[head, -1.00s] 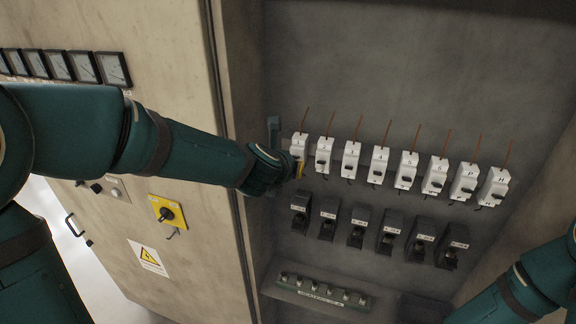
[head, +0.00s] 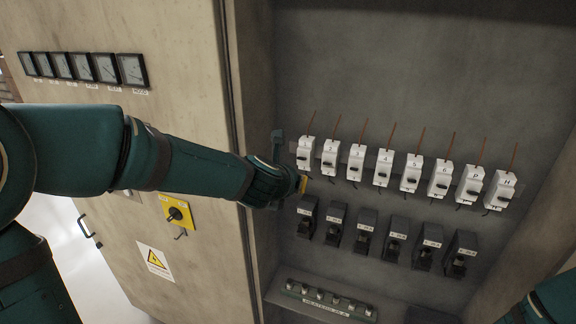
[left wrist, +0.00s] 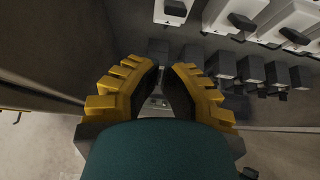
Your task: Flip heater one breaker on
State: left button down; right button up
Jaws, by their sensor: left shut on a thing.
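A row of white numbered breakers (head: 385,168) runs across the cabinet's back wall. The leftmost white breaker (head: 305,150) has a dark lever. Below is a row of black labelled breakers (head: 364,232), its leftmost one (head: 306,215) near the cabinet's left side. I cannot read which is heater one. My left gripper (head: 302,184), with yellow fingers, is just below the leftmost white breaker. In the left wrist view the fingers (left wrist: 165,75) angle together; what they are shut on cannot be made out. That view also shows white breakers (left wrist: 237,14) and black breakers (left wrist: 222,64). My right gripper is out of view.
A strip of small knobs with a heaters label (head: 325,298) lies at the cabinet's bottom. The cabinet's left door edge (head: 232,110) stands beside my left forearm. The door carries meters (head: 105,68) and a yellow rotary switch (head: 178,213). Bare wall is above the white row.

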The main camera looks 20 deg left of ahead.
pick_arm(q)
notch_tip(320, 180, up, 8)
jog(key=s+p, duration=0.2)
jog(key=p, duration=0.1)
jog(key=shift+s+a+f, duration=0.15)
jog(key=shift+s+a, duration=0.15)
jog(key=shift+s, duration=0.05)
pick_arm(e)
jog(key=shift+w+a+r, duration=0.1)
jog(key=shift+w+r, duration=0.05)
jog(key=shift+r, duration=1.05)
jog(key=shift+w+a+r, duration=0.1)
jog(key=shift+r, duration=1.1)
